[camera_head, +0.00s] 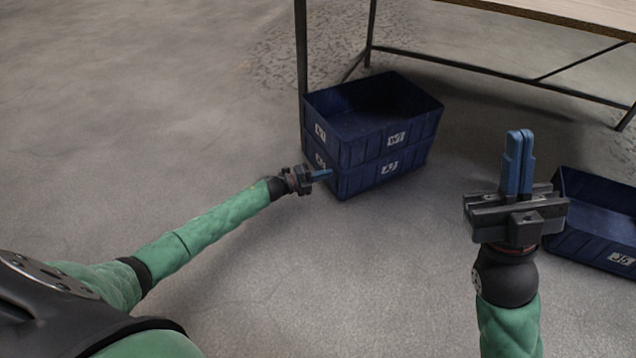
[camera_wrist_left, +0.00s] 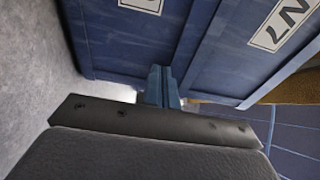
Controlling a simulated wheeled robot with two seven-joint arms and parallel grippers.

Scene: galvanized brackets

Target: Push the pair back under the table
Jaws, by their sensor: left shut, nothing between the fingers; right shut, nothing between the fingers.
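Two dark blue crates stand stacked as a pair: the upper crate (camera_head: 375,145) sits on the lower crate (camera_head: 385,180). They stand by the left leg of the table (camera_head: 570,12), partly out from under its edge. My left gripper (camera_head: 321,174) is shut and empty, its fingertips at the pair's near left side, around the lower crate's height. In the left wrist view its fingers (camera_wrist_left: 158,85) are up against or very near the blue walls; I cannot tell if they touch. My right gripper (camera_head: 518,162) is shut and empty, raised at the right, away from the pair.
Another blue crate (camera_head: 590,245) stands on the floor at the right edge, partly hidden behind my right gripper. A dark table leg (camera_head: 301,50) rises beside the pair, and a low crossbar (camera_head: 480,70) runs behind it. The floor at left is clear.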

